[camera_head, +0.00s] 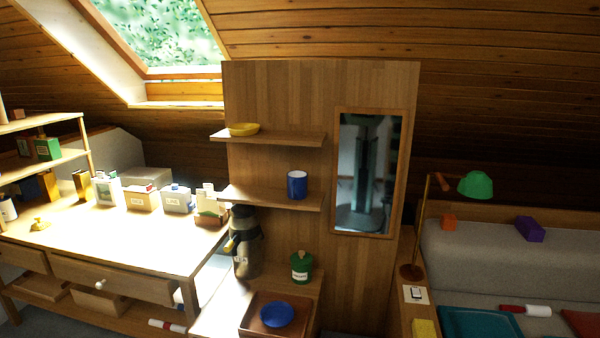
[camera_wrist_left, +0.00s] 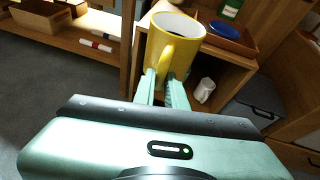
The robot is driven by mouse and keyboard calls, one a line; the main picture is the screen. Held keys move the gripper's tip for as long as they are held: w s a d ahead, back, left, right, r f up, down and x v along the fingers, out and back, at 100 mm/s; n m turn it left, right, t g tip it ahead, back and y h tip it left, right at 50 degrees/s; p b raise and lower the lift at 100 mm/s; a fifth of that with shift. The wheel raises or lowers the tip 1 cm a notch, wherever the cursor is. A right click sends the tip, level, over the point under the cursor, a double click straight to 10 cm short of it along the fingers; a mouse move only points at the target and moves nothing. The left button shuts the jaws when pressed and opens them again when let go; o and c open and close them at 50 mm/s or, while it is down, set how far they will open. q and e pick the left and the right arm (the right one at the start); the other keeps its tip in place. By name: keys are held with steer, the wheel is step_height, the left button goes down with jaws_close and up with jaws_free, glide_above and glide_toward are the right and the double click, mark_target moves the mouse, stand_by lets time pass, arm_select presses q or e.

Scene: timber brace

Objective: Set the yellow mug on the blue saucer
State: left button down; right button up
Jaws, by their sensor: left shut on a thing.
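The yellow mug (camera_wrist_left: 174,48) is held upright by its handle in my left gripper (camera_wrist_left: 163,86) in the left wrist view. The two pale green fingers are shut on the handle. The blue saucer (camera_head: 277,314) lies in a brown tray (camera_head: 245,325) on the low cabinet in the head view. It also shows in the left wrist view (camera_wrist_left: 228,32), behind and right of the mug and apart from it. Neither gripper shows in the head view, and my right gripper is in no view.
A green canister (camera_head: 301,267) and a dark flask (camera_head: 246,250) stand behind the tray. A blue mug (camera_head: 297,184) and a yellow bowl (camera_head: 243,129) sit on wall shelves above.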

arm_select(q)
steer(key=w+a+r, duration=0.1)
steer(key=a+r, duration=0.4)
steer(key=a, duration=0.5)
steer(key=w+a+r, duration=0.1)
steer(key=a+r, duration=0.4)
steer(key=a, duration=0.5)
steer(key=s+d+r+m+g+h, duration=0.1)
steer(key=d+r+m+h, duration=0.3)
steer(key=d+r, duration=0.45)
steer(key=s+d+r+m+g+h, duration=0.1)
steer(key=d+r+m+g+h, duration=0.25)
steer(key=d, duration=0.85)
steer(key=s+d+r+m+g+h, duration=0.1)
steer(key=s+d+r+m+h, duration=0.1)
steer(key=s+d+r, duration=0.6)
steer(key=shift+s+d+r+m+h, duration=0.4)
steer(key=shift+s+d, duration=1.45)
steer(key=shift+d, duration=0.6)
